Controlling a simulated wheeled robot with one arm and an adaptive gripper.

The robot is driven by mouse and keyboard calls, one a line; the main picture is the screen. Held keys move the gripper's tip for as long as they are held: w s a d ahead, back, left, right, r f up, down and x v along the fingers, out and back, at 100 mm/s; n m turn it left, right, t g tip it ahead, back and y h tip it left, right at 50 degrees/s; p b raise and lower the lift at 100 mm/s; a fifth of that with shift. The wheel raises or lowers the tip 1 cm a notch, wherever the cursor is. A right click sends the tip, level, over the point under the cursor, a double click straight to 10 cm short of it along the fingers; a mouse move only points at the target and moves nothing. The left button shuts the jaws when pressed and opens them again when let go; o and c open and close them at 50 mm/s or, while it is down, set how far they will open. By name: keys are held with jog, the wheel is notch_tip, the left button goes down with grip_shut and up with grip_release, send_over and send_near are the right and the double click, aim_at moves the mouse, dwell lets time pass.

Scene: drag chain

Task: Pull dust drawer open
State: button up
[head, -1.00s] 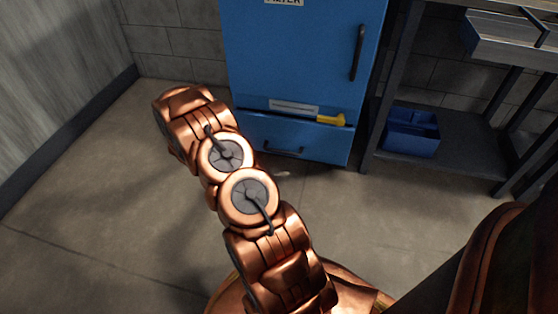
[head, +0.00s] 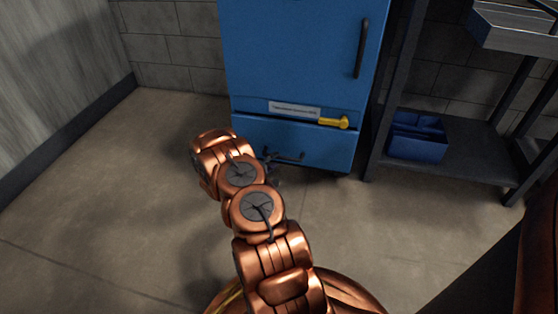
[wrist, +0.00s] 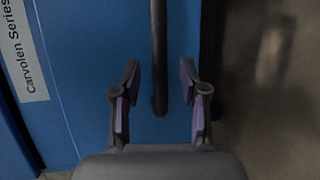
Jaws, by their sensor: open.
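The blue dust drawer (head: 325,148) is at the bottom of the blue cabinet and looks shut. Its dark bar handle (head: 290,157) is partly hidden by my gripper (head: 272,168) in the head view. In the wrist view, my gripper (wrist: 160,100) is open, with purple pads on both fingers. The handle (wrist: 159,60) runs down the picture and its end lies between the fingers, with a gap on either side. I cannot tell whether anything touches it in depth.
A yellow latch (head: 337,122) and a white label (head: 295,110) are just above the drawer. The cabinet door (head: 290,60) is above them. A dark shelf rack (head: 450,150) with a blue bin (head: 416,137) stands at right. The floor (head: 130,190) at left is clear.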

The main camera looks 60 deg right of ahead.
aim_at(279, 157)
jog(key=shift+s+d+f+b, duration=0.1)
jog(key=shift+d+b, duration=0.1)
jog(key=shift+d, duration=0.4)
jog(key=shift+w+d+f+b, duration=0.15)
jog(key=shift+d+b, duration=0.1)
jog(key=shift+d, duration=0.4)
jog(key=shift+s+d+f+b, duration=0.1)
jog(key=shift+s+d+b, duration=0.1)
jog(key=shift+d, duration=0.4)
grip_shut()
